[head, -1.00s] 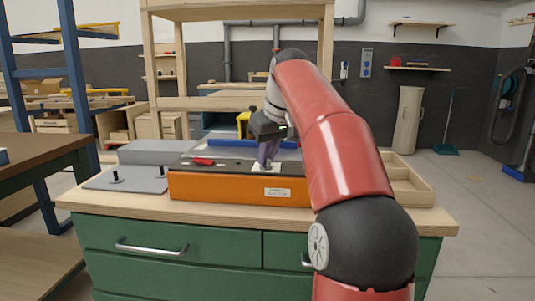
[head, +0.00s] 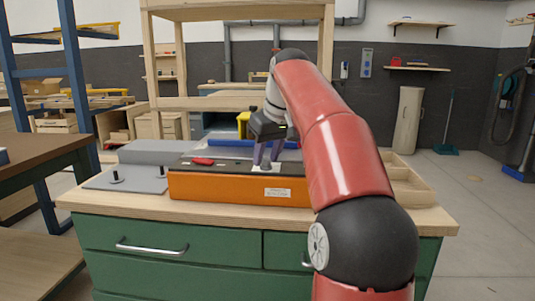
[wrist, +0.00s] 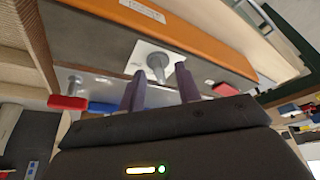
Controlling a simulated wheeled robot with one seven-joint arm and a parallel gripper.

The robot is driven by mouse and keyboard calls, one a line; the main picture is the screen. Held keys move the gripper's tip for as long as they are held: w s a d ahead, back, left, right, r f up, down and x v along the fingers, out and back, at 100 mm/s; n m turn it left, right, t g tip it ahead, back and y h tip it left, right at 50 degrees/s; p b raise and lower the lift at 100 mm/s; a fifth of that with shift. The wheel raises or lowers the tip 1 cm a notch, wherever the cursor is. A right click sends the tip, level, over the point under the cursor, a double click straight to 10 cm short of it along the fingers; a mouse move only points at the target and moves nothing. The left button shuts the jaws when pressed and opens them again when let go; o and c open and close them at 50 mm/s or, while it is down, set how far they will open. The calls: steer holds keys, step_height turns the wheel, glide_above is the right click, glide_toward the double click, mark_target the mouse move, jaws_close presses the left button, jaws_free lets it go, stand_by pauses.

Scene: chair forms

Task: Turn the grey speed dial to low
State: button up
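The grey speed dial (wrist: 157,66) is a small knob on a white plate (wrist: 150,52) on top of the orange-sided machine (head: 225,189). In the head view the dial (head: 265,166) shows small, just below my fingertips. My gripper (wrist: 160,72) is open, with its two purple-grey fingers apart. In the wrist view the dial lies in line with the gap between the fingertips. I see no clear contact. In the head view my gripper (head: 267,160) points down at the dial. The dial's pointer and scale marks are too small to read.
A red handle (head: 203,161) lies on the machine's top, left of the dial. A blue bar (head: 228,143) is behind. A grey plate with black knobs (head: 132,179) is at the left of the bench, and a wooden tray (head: 408,187) is at the right.

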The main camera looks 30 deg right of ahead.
steer(key=p+v, duration=0.2)
steer(key=v, duration=0.5)
steer(key=shift+s+r, duration=0.2)
steer(key=shift+r, duration=0.15)
steer(key=shift+a, duration=0.1)
